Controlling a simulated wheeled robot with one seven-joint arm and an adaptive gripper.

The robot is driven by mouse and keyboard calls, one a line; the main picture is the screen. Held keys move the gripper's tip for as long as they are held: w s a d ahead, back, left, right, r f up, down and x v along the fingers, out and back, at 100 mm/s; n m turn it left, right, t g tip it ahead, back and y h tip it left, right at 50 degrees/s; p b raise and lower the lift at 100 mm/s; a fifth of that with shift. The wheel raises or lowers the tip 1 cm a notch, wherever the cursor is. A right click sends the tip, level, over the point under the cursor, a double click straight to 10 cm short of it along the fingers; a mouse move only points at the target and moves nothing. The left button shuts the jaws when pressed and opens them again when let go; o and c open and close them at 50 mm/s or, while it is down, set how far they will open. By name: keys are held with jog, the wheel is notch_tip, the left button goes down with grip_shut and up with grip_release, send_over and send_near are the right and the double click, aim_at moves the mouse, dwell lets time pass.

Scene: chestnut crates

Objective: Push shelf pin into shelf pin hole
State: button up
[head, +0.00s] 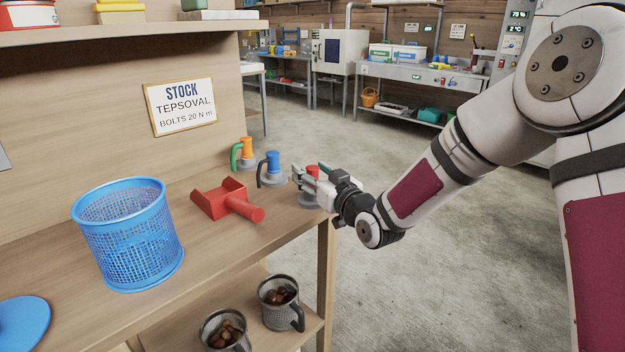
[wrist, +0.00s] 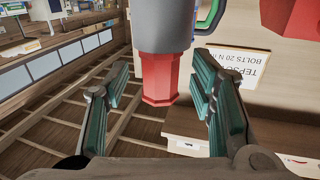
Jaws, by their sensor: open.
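My gripper (head: 309,177) is open at the right end of the wooden shelf board, around a grey-bodied piece with a red top (head: 312,172). In the wrist view, which is upside down, its red six-sided top (wrist: 160,80) and grey body (wrist: 163,25) show between the open green-padded fingers (wrist: 160,88). Gaps show on both sides of the red top. I cannot make out a shelf pin or a shelf pin hole in either view.
Two similar pieces, one with an orange top (head: 246,148) and one blue (head: 272,162), stand left of my gripper. A red scoop (head: 220,198) and a blue mesh basket (head: 128,240) are further left. Two mugs (head: 280,312) stand on the lower shelf.

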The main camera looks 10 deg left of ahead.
grip_shut()
jog(key=shift+r, duration=0.15)
notch_tip(320, 180, up, 18)
jog(key=p, duration=0.8)
